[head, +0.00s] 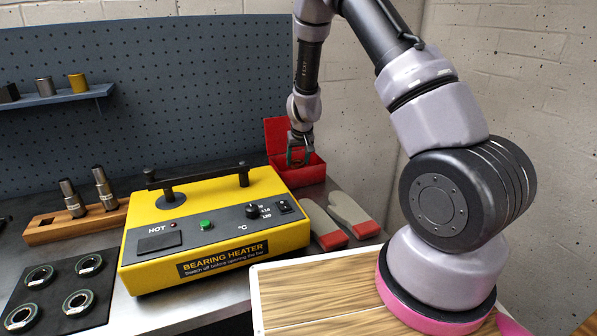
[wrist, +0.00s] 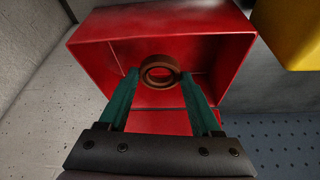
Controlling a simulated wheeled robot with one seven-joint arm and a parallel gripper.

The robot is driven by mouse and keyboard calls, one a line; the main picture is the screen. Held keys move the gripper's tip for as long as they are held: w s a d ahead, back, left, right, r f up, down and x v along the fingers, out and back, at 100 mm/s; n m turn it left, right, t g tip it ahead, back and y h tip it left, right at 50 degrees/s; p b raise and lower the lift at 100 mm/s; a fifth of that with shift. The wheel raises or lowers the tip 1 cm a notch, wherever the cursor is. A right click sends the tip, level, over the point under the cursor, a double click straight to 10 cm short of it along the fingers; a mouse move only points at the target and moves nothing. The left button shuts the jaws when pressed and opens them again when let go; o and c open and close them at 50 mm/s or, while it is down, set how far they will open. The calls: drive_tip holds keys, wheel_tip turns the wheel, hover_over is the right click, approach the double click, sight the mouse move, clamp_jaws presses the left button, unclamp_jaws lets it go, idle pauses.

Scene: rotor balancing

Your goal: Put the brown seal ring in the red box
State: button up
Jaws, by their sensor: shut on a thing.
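The red box (head: 308,175) stands open at the back right of the bench, with its lid raised behind it. It fills much of the wrist view (wrist: 100,45). My gripper (head: 299,160) is over the box opening, pointing down. In the wrist view, my gripper (wrist: 161,76) is shut on the brown seal ring (wrist: 147,70), held between the green fingertips with the red box interior behind it. How far the ring is above the box floor I cannot tell. In the head view I cannot make out the ring.
The yellow bearing heater (head: 210,225) stands left of the box. Gloves (head: 345,213) with red cuffs lie in front of the box. A dark mat (head: 55,275) with several rings and a wooden block (head: 75,222) are at the left. A grey pegboard (head: 190,90) stands behind.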

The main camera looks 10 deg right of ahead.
sight(298, 167)
wheel_tip(298, 167, down, 4)
drive_tip(key=shift+r, duration=0.2)
drive_tip(key=shift+a+f, duration=0.1)
drive_tip(key=shift+f, duration=0.25)
drive_tip(key=shift+f, duration=0.1)
drive_tip(key=o, duration=1.3)
